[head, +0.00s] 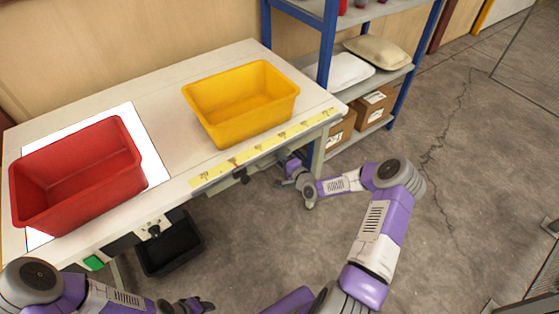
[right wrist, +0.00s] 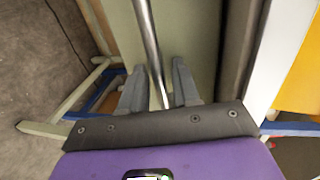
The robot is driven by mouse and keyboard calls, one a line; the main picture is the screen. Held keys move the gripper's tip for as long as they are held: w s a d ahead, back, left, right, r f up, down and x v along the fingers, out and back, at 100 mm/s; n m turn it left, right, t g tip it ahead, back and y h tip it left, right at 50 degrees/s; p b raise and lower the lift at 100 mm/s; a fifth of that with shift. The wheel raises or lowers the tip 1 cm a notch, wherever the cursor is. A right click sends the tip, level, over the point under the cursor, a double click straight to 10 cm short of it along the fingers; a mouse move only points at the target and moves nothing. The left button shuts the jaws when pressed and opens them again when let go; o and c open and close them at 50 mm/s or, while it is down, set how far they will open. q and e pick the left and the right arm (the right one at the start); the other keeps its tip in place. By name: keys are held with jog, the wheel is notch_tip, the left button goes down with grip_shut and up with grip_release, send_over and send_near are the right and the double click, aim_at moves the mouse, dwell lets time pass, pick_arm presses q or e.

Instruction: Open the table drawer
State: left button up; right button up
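The worktable (head: 172,140) has a dark strip under its front edge; the drawer front is mostly hidden below the tabletop in the head view. In the right wrist view a long metal bar (right wrist: 147,35), which looks like the drawer handle, runs in front of a pale green panel (right wrist: 190,35). My right gripper (right wrist: 158,85) is open, with one finger on each side of the bar; I cannot tell if they touch it. In the head view my right gripper (head: 297,182) is just under the table's front right edge. My left gripper (head: 187,304) is low at the bottom edge, apart from the table.
A red bin (head: 75,180) and a yellow bin (head: 240,105) stand on the table. A yellow measuring strip (head: 265,148) lies along the front edge. A dark container (head: 170,245) is below the table. A blue shelf (head: 327,45) with pillows and boxes stands behind; floor to the right is clear.

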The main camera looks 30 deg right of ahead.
jog(key=shift+w, duration=0.1)
grip_shut()
dwell(0.3)
